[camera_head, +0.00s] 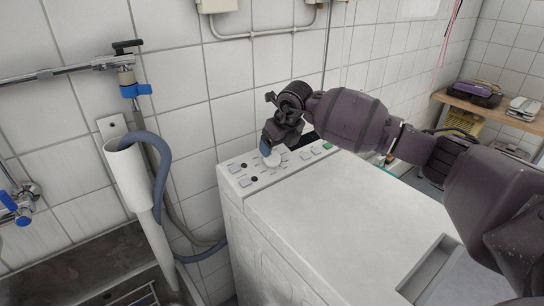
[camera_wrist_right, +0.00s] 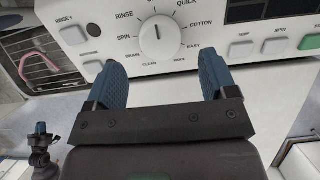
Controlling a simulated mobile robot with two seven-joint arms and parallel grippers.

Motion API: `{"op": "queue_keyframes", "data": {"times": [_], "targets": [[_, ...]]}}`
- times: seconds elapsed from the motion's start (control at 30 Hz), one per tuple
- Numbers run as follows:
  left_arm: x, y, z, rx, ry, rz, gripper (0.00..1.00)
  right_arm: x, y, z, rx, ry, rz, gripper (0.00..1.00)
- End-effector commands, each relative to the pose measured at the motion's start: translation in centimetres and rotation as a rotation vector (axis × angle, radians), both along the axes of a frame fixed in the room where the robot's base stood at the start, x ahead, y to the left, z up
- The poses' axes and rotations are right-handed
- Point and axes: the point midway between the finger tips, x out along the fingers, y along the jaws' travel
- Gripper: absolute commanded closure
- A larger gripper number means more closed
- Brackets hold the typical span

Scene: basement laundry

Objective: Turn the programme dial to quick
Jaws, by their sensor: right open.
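The white round programme dial (camera_wrist_right: 160,38) is on the machine's control panel, ringed by printed labels. Its dark pointer line points up, near a label at the top that is partly cut off. The QUICK label (camera_wrist_right: 187,3) is up and to the right of the dial. My right gripper (camera_wrist_right: 160,62) is open, with its blue fingers apart on either side below the dial and nothing between them. In the head view the right gripper (camera_head: 269,146) is right above the dial (camera_head: 272,160) and partly hides it. My left gripper is not in view.
The white washing machine (camera_head: 330,205) has a flat, clear top. Grey buttons (camera_wrist_right: 73,35) and a dark display (camera_wrist_right: 265,8) flank the dial. A white standpipe with a blue-grey hose (camera_head: 160,165) stands to the left. A wooden shelf (camera_head: 500,112) is at the right.

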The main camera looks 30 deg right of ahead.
Motion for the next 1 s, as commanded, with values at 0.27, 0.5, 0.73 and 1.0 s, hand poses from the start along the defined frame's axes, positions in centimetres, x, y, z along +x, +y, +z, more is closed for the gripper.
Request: {"op": "queue_keyframes", "data": {"times": [0.27,0.5,0.73,1.0], "targets": [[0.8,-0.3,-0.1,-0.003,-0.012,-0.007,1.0,1.5,0.3,-3.9,0.002,0.003,0.0,0.22],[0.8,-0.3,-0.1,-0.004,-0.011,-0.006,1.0,1.9,0.3,-4.7,0.0,-0.001,0.001,0.22],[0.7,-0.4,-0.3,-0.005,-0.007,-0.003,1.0,1.9,0.3,-4.6,0.0,-0.001,0.001,0.22],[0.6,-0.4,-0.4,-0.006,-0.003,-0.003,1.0,1.9,0.3,-4.6,0.0,-0.001,0.0,0.61]]}}
